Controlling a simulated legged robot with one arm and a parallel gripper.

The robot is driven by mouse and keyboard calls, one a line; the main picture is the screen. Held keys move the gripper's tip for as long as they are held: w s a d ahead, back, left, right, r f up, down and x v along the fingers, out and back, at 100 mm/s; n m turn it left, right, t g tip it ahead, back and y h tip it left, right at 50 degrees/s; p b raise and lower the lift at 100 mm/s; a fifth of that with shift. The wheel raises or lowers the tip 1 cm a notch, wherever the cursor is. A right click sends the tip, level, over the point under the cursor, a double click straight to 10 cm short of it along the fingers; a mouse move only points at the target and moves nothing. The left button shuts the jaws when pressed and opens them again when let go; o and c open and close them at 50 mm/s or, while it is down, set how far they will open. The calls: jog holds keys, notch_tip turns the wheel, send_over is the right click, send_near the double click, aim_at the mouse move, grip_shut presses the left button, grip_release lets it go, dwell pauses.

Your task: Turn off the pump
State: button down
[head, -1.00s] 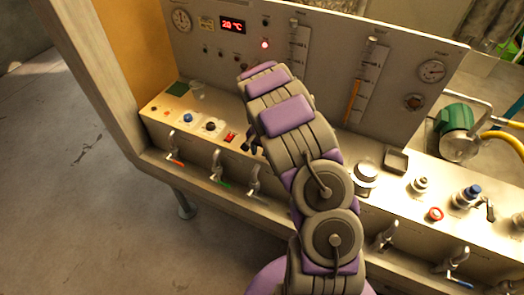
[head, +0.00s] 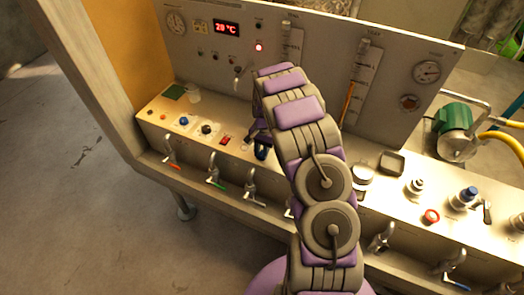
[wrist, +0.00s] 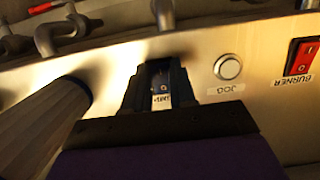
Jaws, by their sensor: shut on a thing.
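A white mark shows on the switch. A white label (wrist: 161,101) shows between the fingers, but I cannot read it clearly. In the head view my gripper (head: 261,150) is at the console's front ledge, partly behind my arm. The fingers and the dim light hide much of the switch, so I cannot tell its position.
A round JOG button (wrist: 228,67) and a red BURNER rocker switch (wrist: 302,57) sit beside my gripper. Levered taps (head: 215,170) stick out along the console front. A green motor (head: 455,117) stands at the right. The floor (head: 80,170) at left is clear.

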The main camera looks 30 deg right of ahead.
jog(key=shift+g+y, duration=0.3)
jog(key=shift+y, duration=0.1)
jog(key=shift+r, duration=0.1)
jog(key=c, duration=0.9)
grip_release()
jog(key=p+v, duration=0.1)
jog(key=v, duration=1.6)
jog(key=shift+w+d+r, duration=0.1)
jog(key=shift+w, duration=0.1)
